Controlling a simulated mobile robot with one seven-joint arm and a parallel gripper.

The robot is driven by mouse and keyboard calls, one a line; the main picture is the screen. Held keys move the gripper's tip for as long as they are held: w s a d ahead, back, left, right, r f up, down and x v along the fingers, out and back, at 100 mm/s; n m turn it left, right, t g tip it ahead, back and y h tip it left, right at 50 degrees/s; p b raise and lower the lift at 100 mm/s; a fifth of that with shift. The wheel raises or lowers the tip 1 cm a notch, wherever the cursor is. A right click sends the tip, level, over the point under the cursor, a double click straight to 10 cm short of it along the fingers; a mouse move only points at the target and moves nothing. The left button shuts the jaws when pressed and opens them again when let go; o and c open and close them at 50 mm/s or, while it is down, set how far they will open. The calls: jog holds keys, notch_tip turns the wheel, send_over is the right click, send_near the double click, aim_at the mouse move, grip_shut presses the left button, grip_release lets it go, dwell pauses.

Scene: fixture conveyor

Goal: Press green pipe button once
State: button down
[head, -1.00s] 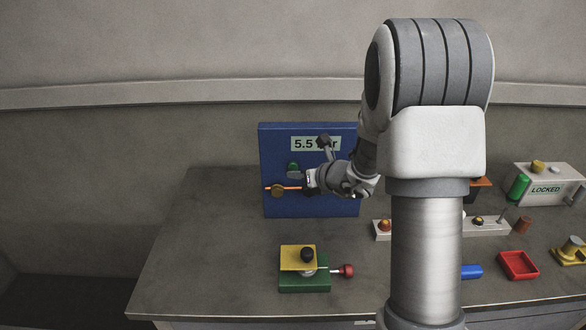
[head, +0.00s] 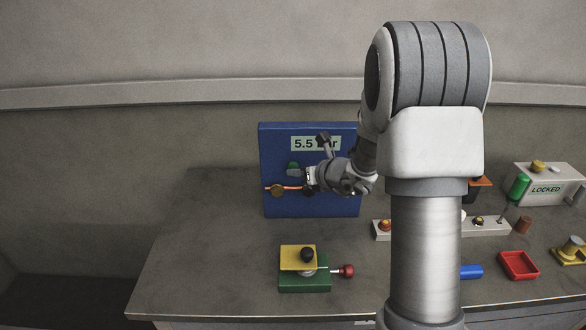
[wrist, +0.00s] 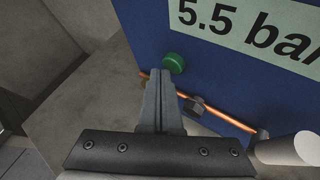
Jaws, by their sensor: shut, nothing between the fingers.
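The green button (wrist: 174,63) is a round knob on the face of the blue panel (wrist: 135,20), above the copper pipe (wrist: 232,121). In the head view the green button (head: 293,165) shows just above my gripper (head: 289,172), partly covered by it. In the wrist view my gripper (wrist: 159,72) is shut and empty, with its fingertips just left of and below the button. I cannot tell whether the tips touch it.
The panel carries a "5.5 bar" display (head: 303,144). A green block with a yellow top (head: 292,258) and a red knob (head: 347,270) stands in front. A red tray (head: 518,265) and a "LOCKED" box (head: 546,189) stand at right. The table's left side is clear.

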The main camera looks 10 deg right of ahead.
jog(key=shift+w+d, duration=0.1)
jog(key=shift+w, duration=0.35)
dwell(0.5)
jog(key=shift+s, duration=0.1)
jog(key=shift+s+b, duration=0.5)
jog(key=shift+s, duration=0.25)
jog(key=s+b, duration=0.1)
jog(key=s, duration=0.1)
jog(key=s+a+b, duration=0.1)
jog(key=s, duration=0.2)
jog(key=shift+a, duration=0.15)
dwell(0.6)
